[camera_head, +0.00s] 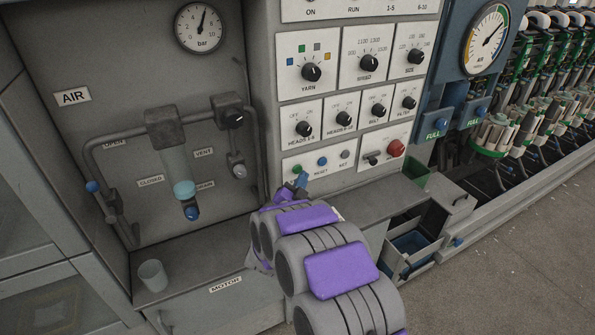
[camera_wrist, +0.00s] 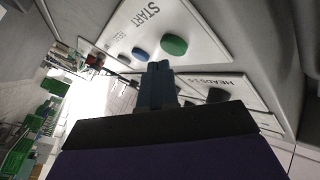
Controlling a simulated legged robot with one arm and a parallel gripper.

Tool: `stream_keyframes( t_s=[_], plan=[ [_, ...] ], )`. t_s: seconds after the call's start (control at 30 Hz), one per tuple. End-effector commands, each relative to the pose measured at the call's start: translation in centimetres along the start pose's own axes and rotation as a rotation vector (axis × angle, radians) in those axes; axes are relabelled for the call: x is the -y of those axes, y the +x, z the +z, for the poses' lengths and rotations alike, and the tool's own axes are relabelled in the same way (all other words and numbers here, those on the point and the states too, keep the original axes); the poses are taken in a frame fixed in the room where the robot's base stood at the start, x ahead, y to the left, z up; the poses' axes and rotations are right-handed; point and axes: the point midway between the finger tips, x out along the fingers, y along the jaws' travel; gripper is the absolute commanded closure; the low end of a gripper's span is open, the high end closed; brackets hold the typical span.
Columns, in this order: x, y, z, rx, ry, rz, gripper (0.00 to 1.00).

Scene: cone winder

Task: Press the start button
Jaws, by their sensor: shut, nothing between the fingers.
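The green start button (camera_head: 297,169) is at the left of the lowest panel row, partly crowded by my gripper in the head view. In the wrist view the green button (camera_wrist: 173,45) is on the white plate beside the word START, with the blue reset button (camera_wrist: 140,54) next to it. My gripper (camera_head: 303,179) is shut and empty, just below the green and blue buttons. In the wrist view its fingertips (camera_wrist: 159,66) point up toward the plate, just short of the green button in the picture. I cannot tell whether they touch anything.
The blue reset button (camera_head: 322,161) and a grey button (camera_head: 345,154) sit right of the green one. A red knob (camera_head: 396,148) and a toggle (camera_head: 371,159) are farther right. Rotary knobs fill the rows above. A cup (camera_head: 152,275) stands on the ledge at lower left.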

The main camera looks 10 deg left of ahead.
Motion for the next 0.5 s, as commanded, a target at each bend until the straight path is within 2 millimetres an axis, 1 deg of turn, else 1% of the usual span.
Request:
stream_keyframes(
  t_s=[0.27, 0.5],
  plan=[
    [0.49, 0.54, 0.14, -0.001, 0.002, -0.001, 1.0],
    [0.46, 0.52, 0.17, -0.001, 0.001, -0.001, 1.0]
  ],
)
